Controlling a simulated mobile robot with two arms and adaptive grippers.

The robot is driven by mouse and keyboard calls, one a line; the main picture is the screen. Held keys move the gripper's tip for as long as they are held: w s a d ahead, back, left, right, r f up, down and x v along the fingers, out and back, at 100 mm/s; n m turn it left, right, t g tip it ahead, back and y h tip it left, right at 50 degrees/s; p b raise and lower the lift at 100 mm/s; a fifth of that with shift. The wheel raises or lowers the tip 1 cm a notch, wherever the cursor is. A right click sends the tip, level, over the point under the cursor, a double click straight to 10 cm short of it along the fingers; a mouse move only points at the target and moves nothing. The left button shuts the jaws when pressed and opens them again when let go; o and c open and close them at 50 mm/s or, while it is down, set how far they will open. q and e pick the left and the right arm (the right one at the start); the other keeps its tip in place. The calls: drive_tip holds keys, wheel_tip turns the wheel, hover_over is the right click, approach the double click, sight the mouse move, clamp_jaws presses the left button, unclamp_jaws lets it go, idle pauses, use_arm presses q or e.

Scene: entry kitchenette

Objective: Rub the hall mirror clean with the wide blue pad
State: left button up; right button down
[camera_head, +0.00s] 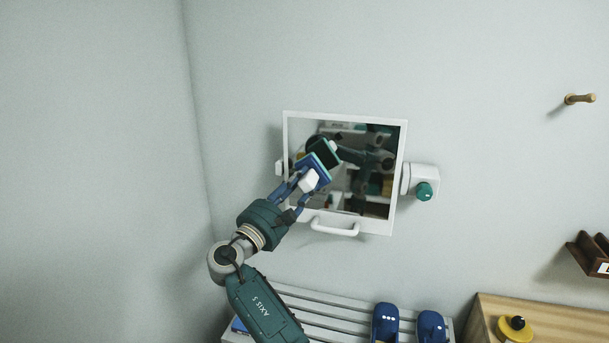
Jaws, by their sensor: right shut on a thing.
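The hall mirror (397,180) has a white frame and hangs on the wall, with a white handle (335,230) at its bottom edge. My right gripper (305,185) is shut on the white grip of the wide blue pad (316,166), in front of the left half of the glass. The pad is tilted and its reflection shows just above it. I cannot tell whether its face touches the glass. No smudges can be made out among the dark reflections. My left gripper is not in view.
A white fixture with a teal knob (424,191) sits right of the mirror. Below are a grey slatted rack (345,325) with blue slippers (385,322) and a wooden top (560,322) bearing a yellow object (514,328). A peg (580,99) and brown holder (590,252) are at right.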

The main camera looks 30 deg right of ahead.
sight(300, 187)
drive_tip(key=shift+s+a, duration=0.45)
drive_tip(key=shift+a, duration=0.05)
drive_tip(key=shift+a, duration=0.1)
drive_tip(key=shift+s+a+p, duration=0.8)
drive_tip(key=shift+s+a, duration=0.2)
drive_tip(key=shift+a, duration=0.05)
